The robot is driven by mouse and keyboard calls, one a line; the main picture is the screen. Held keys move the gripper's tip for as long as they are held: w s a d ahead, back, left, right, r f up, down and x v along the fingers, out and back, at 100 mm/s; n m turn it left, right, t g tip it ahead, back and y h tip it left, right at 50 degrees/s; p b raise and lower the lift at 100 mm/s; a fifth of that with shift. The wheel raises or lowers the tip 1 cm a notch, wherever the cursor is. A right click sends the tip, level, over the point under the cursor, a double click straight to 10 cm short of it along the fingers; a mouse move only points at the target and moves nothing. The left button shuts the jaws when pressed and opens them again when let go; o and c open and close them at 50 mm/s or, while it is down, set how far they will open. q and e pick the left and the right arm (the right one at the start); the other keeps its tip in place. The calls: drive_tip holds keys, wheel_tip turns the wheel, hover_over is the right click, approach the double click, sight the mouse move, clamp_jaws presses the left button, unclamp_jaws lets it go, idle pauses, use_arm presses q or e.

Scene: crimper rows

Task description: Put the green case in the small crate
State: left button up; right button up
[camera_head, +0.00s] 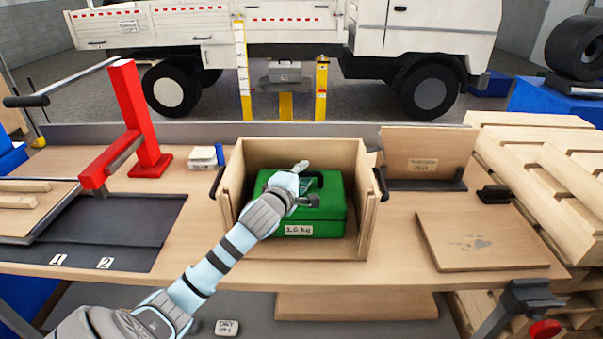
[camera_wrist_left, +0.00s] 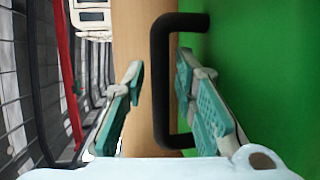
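The green case (camera_head: 325,222), with a "1.0 kg" label, sits inside the wooden small crate (camera_head: 232,175), which has black side handles. My left gripper (camera_head: 300,182) is over the case's top and hides part of it. In the left wrist view the case is a green surface (camera_wrist_left: 260,60) at the right, with its black handle (camera_wrist_left: 160,75) standing out from it. My left gripper (camera_wrist_left: 155,95) is open, its fingers apart on either side of the handle's bar. It is not closed on anything. My right gripper is not in view.
A red press (camera_head: 140,120) stands left of the crate, near a small box (camera_head: 202,158). A wooden board (camera_head: 485,240) lies at the right. A backed holder (camera_head: 425,155) stands behind it. Bare tabletop lies between crate and board.

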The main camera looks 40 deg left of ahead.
use_arm(q)
drive_tip(key=shift+s, duration=0.15)
drive_tip(key=p+v, duration=0.1)
drive_tip(key=v, duration=1)
drive_tip(key=shift+s+d+r, duration=0.2)
drive_tip(key=shift+s+r, duration=0.05)
drive_tip(key=shift+s, duration=0.05)
